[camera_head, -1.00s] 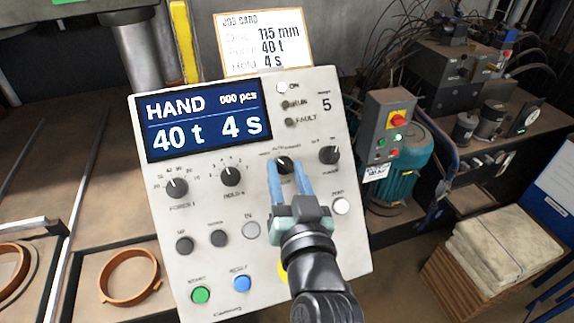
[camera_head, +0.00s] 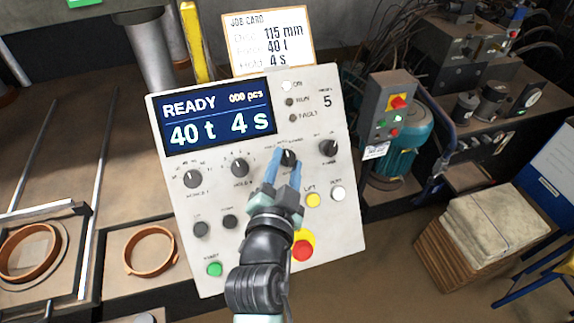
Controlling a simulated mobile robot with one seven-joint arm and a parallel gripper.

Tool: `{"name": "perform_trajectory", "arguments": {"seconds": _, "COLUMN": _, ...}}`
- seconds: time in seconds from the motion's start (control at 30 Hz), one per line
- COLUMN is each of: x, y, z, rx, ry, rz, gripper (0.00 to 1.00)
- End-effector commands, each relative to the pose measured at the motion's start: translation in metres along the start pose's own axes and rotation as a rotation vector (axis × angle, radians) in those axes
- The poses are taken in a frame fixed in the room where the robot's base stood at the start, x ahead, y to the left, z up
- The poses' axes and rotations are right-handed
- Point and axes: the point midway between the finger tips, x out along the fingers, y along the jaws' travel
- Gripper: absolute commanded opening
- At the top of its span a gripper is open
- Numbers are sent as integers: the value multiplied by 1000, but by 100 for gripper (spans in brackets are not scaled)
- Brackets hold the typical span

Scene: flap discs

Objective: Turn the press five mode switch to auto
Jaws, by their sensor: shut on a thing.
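The press five control panel (camera_head: 330,230) is a pale plate with the number 5 at its upper right. Its display (camera_head: 217,116) reads READY, 000 pcs, 40 t and 4 s. The mode switch (camera_head: 289,158) is a black knob in the middle of the knob row, with small lettering above it. My gripper (camera_head: 282,160) has its blue fingers shut on the mode switch, one finger on each side. The gripper and wrist cover part of the panel below the switch. The knob's pointer is too small to read surely.
Force knob (camera_head: 193,179), hold knob (camera_head: 240,167) and another knob (camera_head: 328,147) flank the switch. Below are a green start button (camera_head: 214,269), yellow lift button (camera_head: 313,200) and red emergency stop (camera_head: 302,249). A job card (camera_head: 268,42) stands behind the panel.

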Motion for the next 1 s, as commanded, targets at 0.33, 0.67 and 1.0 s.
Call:
{"name": "perform_trajectory", "arguments": {"seconds": 0.33, "x": 1, "y": -2, "z": 3, "rx": 108, "ry": 6, "rz": 84, "gripper": 0}}
{"name": "perform_trajectory", "arguments": {"seconds": 0.67, "x": 0, "y": -2, "z": 1, "rx": 139, "ry": 6, "rz": 113, "gripper": 0}}
{"name": "perform_trajectory", "arguments": {"seconds": 1.0, "x": 0, "y": -2, "z": 2, "rx": 139, "ry": 5, "rz": 113, "gripper": 50}}
